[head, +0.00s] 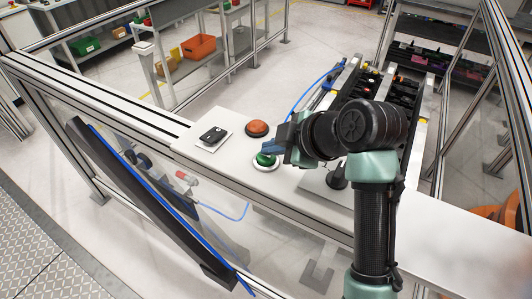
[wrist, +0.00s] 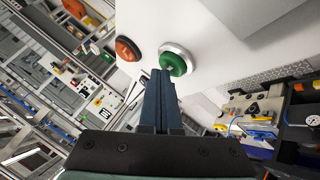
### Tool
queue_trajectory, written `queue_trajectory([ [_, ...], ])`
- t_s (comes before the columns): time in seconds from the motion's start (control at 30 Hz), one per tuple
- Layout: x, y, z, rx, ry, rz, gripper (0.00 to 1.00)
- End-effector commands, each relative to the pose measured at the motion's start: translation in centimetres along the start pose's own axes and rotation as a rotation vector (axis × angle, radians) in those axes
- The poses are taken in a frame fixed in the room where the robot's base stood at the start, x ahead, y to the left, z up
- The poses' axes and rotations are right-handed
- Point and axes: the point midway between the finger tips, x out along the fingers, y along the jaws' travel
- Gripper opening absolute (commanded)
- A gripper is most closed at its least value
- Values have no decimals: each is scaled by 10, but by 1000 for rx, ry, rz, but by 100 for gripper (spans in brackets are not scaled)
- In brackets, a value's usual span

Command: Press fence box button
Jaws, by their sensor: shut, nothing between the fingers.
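A white fence box top (head: 225,160) carries a green button (head: 264,160) in a pale metal ring and an orange-red button (head: 257,128) behind it. My gripper (head: 268,149) reaches in from the right, its blue fingers shut and empty. In the head view the fingertips overlap the far edge of the green button. In the wrist view the closed fingertips (wrist: 162,73) lie right at the edge of the green button (wrist: 176,63), partly in front of it. I cannot tell whether they touch it. The orange-red button (wrist: 127,48) is to the left there.
A black device (head: 213,135) lies on the white top left of the buttons. A dark conveyor (head: 387,95) runs behind my arm. Metal fence posts and rails surround the place. The floor behind the fence is mostly clear.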

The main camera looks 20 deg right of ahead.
Motion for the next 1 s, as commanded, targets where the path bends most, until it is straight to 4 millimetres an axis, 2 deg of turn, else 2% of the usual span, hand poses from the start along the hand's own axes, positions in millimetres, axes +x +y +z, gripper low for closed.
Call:
queue_trajectory([
  [0.23,1,-1,1,1,-1,-3,0],
  [0.6,-12,9,-8,2,-1,-1,0],
  [1.0,-14,10,-10,1,-1,-1,0],
])
